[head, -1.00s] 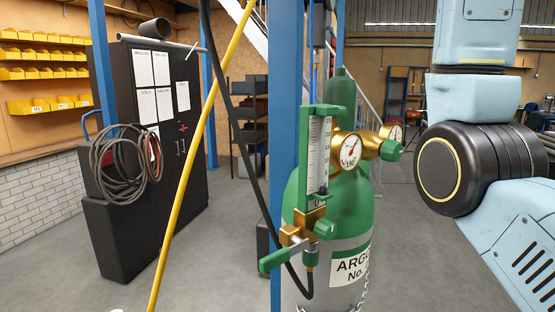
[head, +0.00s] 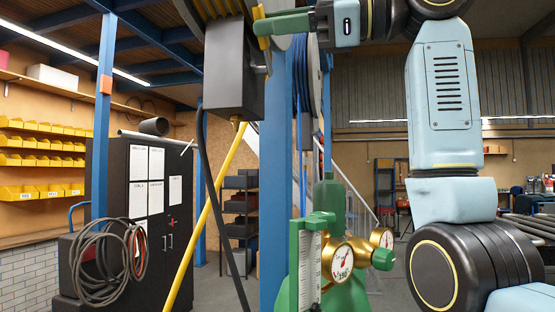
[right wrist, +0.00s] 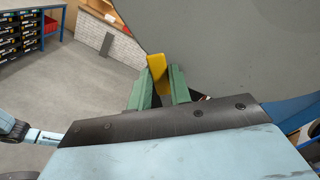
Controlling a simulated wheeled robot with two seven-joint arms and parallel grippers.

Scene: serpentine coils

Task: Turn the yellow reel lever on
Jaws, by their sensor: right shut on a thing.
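The yellow reel lever (head: 259,14) shows at the top of the head view, at the upper right of the dark grey reel box (head: 232,70). A short metal rod hangs beside it. My right gripper (head: 268,26) has green fingers and reaches in from the right at the lever. In the right wrist view the yellow lever (right wrist: 157,68) stands between the two green fingers (right wrist: 158,88), which are shut on it. The fingers hide part of the lever. The reel above the box is cut off by the top edge. My left gripper is not in view.
A yellow hose (head: 207,215) and a black cable hang below the box. A blue post (head: 273,180) stands right of them. A green gas cylinder with gauges (head: 342,260) stands below my right arm. A black cabinet (head: 120,185) is at left.

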